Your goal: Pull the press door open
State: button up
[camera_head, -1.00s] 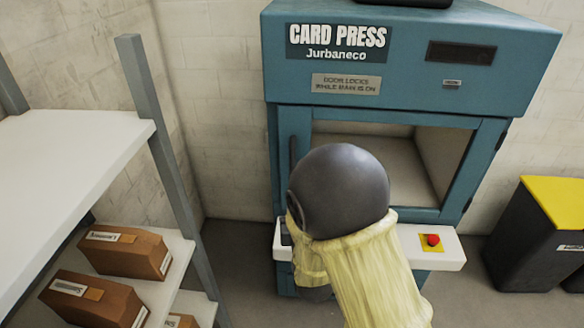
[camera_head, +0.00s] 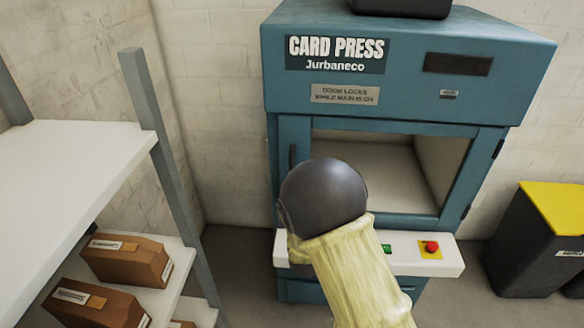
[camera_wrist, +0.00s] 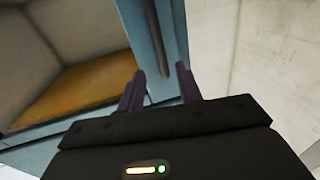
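The teal card press (camera_head: 410,85) stands against the wall. Its press door (camera_head: 287,135) is a teal frame around a large window and looks shut. A dark vertical handle (camera_head: 293,157) is on the door's left side, its lower part hidden behind my arm. In the wrist view the handle (camera_wrist: 157,40) runs down the teal door frame (camera_wrist: 174,40), between the lines of my two fingers. My gripper (camera_wrist: 161,82) is open, with its fingers apart at the handle's lower end. I cannot tell whether they touch it. My arm hides the gripper in the head view.
A white ledge (camera_head: 448,262) with a red button (camera_head: 431,246) and a green button (camera_head: 387,248) juts out below the door. A shelf rack (camera_head: 75,160) with brown boxes (camera_head: 125,258) stands at left. A black bin with a yellow lid (camera_head: 555,205) stands at right.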

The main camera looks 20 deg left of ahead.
jog(key=p+x, duration=0.1)
jog(key=x, duration=0.8)
jog(key=shift+w+a+p, duration=0.15)
jog(key=shift+w+p, duration=0.15)
jog(key=shift+p, duration=0.1)
grip_shut()
